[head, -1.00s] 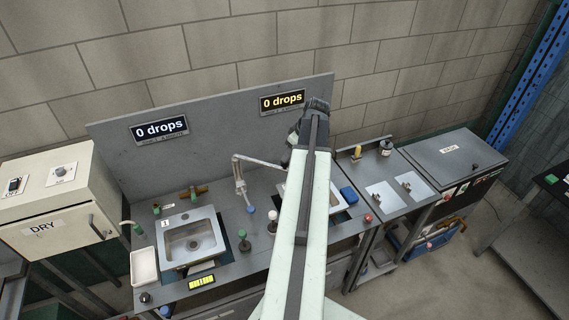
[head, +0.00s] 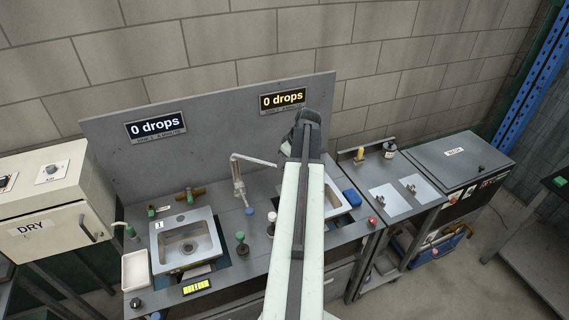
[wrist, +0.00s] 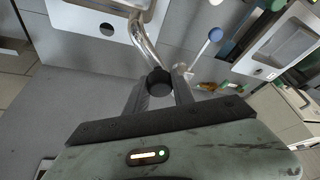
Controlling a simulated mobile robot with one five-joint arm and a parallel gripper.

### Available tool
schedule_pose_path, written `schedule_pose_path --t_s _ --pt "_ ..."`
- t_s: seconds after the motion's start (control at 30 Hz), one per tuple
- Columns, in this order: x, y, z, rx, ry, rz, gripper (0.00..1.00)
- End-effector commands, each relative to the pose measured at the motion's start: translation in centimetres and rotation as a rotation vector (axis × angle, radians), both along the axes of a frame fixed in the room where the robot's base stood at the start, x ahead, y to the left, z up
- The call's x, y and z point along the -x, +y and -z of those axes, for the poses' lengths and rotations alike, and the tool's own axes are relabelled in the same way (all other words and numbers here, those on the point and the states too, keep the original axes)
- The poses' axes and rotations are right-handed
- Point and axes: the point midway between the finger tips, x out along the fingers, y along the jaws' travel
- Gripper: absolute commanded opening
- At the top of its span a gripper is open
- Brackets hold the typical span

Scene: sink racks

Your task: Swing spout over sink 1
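The tall silver spout (head: 256,159) rises from a post between the two sinks, and its arm points right, toward the right-hand sink (head: 337,203). Sink 1 (head: 187,247), with a "1" label, is on the left, away from the spout's tip. My gripper (head: 298,140) is at the right end of the spout, partly hidden by my arm. In the wrist view my gripper (wrist: 160,82) has its fingers apart, with a dark round cap (wrist: 158,80) between them. A chrome tube (wrist: 146,40) runs up from this cap. I cannot tell whether the fingers touch it.
A blue-knobbed lever (wrist: 215,35) stands close to the right finger. A green knob (head: 241,237) and a white tray (head: 136,270) are on the bench. A grey panel (head: 215,130) stands behind, with two "0 drops" signs. A DRY cabinet (head: 50,220) is at left.

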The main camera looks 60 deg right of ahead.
Motion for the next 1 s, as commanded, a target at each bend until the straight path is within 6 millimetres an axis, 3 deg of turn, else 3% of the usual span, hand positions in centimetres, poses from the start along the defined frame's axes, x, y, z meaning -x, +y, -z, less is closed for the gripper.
schedule_pose_path --t_s 0.03,0.07,1.0 --pt "0.0 0.01 -0.01 0.0 0.0 0.0 0.07" --pt "0.01 0.0 -0.01 0.0 0.0 0.0 0.0" --pt "0.09 -0.03 0.01 0.0 0.0 0.001 0.0"
